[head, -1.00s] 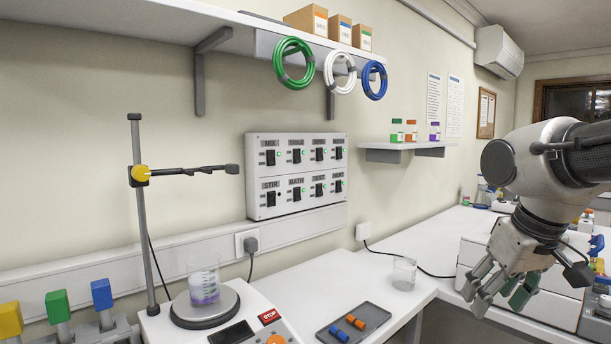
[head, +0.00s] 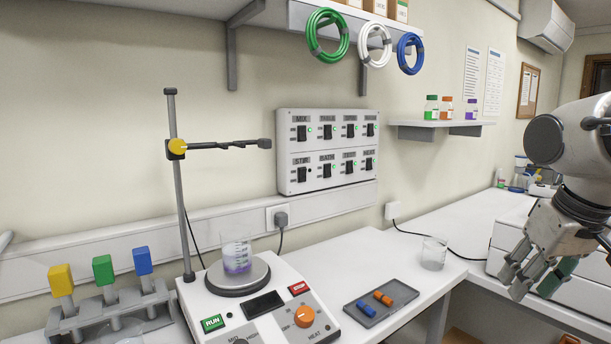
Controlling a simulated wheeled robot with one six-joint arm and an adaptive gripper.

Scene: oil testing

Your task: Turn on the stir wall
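A white switch panel (head: 328,152) is fixed to the wall near the middle of the head view, with two rows of labelled black rocker switches. The STIR switch (head: 301,175) is at the left end of the lower row. No lit lamp shows beside it, while several other switches have green lamps lit. My gripper (head: 538,284) hangs at the right edge, fingers pointing down and apart, with nothing seen between them. It is well to the right of the panel and not touching it.
A stirrer hotplate (head: 262,303) with a beaker (head: 237,255) and a clamp stand (head: 180,190) stands below the panel. A grey tray (head: 380,303) and an empty beaker (head: 433,253) sit on the bench. A shelf (head: 440,129) juts out right of the panel.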

